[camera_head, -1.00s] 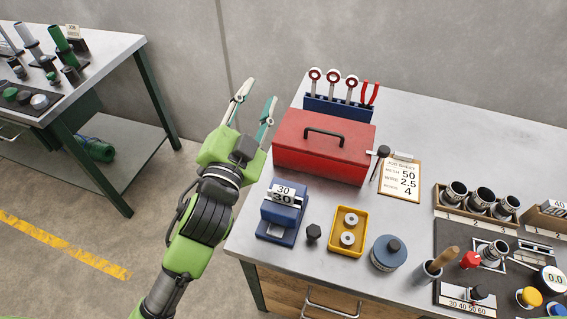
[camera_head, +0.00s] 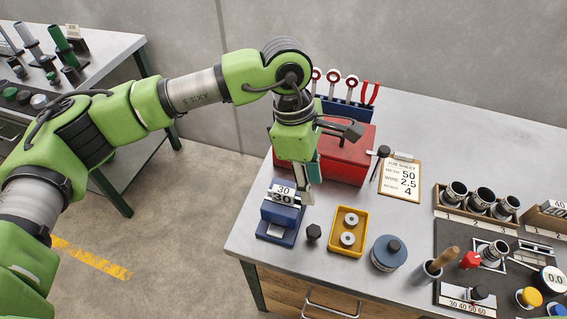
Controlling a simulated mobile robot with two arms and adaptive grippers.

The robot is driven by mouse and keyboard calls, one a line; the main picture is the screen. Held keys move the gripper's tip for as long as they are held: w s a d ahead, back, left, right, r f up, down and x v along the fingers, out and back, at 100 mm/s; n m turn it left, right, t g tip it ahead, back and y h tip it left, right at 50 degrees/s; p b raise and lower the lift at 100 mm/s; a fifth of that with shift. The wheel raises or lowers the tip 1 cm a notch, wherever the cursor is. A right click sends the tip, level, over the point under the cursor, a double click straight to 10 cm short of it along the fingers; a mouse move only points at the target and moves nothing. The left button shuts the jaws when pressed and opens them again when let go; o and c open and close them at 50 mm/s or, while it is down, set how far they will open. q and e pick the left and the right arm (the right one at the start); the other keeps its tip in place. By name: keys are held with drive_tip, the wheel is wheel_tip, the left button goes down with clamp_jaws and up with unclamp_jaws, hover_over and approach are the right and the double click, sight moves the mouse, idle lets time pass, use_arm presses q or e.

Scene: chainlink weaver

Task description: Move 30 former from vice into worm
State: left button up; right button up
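The blue vice (camera_head: 275,232) stands at the left front of the grey bench. The 30 former (camera_head: 283,196), a pale block marked 30, sits in its top. My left gripper (camera_head: 308,196) points down just right of the former, close to it. Its fingers show nearly edge-on, so I cannot tell their opening or whether they touch the former. Which thing is the worm I cannot tell for sure; a metal tube fixture with a red knob (camera_head: 470,260) stands on the dark mat (camera_head: 453,236) at the right. My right gripper is out of view.
A red toolbox (camera_head: 345,160) is right behind my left gripper. A yellow tray (camera_head: 348,248) with two rings, a black knob (camera_head: 313,232) and a round blue tin (camera_head: 388,254) stand right of the vice. A job sheet (camera_head: 400,181) lies farther back. Three metal cylinders sit in a wooden rack (camera_head: 447,206).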

use_arm(q)
drive_tip(key=t+y, duration=0.1)
drive_tip(key=y, duration=0.1)
hover_over(284, 190)
drive_tip(key=shift+r, duration=0.35)
wheel_tip(284, 190, down, 4)
drive_tip(key=shift+a+f+b, duration=0.1)
drive_tip(key=shift+f+b, duration=0.15)
drive_tip(key=shift+b, duration=0.6)
wheel_tip(284, 190, down, 4)
drive_tip(key=b, duration=0.4)
drive_tip(key=shift+f+b, duration=0.4)
drive_tip(key=shift+r, duration=0.1)
clamp_jaws()
